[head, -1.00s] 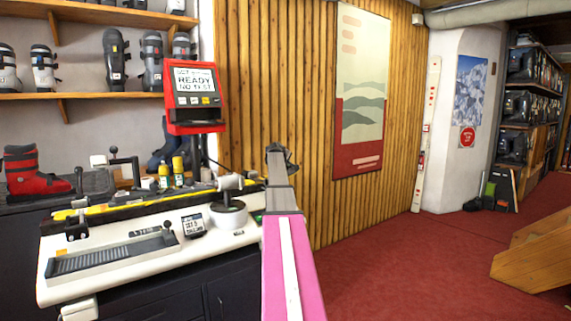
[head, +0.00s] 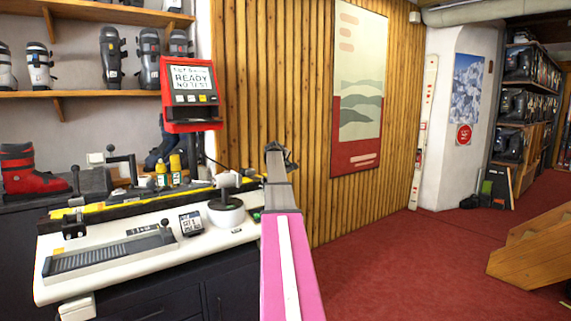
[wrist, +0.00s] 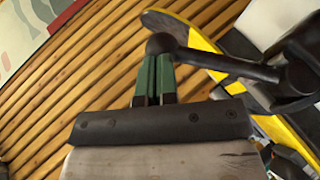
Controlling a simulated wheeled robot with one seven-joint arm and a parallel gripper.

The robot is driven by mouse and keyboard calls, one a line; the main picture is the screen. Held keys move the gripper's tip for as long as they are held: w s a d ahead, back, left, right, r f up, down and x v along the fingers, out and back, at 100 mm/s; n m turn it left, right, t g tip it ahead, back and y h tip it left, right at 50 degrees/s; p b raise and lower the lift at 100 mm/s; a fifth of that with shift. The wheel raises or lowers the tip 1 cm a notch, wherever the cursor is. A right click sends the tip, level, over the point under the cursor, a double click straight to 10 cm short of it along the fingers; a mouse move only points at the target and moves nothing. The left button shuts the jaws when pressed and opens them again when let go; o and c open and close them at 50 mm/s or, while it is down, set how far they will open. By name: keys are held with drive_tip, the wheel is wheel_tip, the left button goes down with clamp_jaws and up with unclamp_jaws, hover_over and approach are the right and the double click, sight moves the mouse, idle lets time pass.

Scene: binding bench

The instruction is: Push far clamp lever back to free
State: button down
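In the wrist view, the far clamp lever (wrist: 228,64) is a dark bar. It runs from a round knob at its left end to a thick black pivot (wrist: 297,76) at the right. My gripper (wrist: 158,60) has two green fingers pressed close together. Their tips are at the lever's knob end, seemingly touching or just short of it; nothing shows gripped between them. A black and yellow ski (wrist: 205,38) lies behind the lever. In the head view, my gripper (head: 278,150) is at the bench's right end, and my arm hides the far clamp there.
The white bench (head: 185,262) carries a small meter (head: 191,223), a grey-white round device (head: 226,211) and another clamp (head: 73,224) at its left. A red display (head: 190,95) stands behind. A wood-slat wall (head: 270,80) is beyond my gripper. Red floor at right is open.

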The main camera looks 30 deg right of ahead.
drive_tip(key=v, duration=1.3)
drive_tip(key=shift+r, duration=0.55)
drive_tip(key=shift+a, duration=0.1)
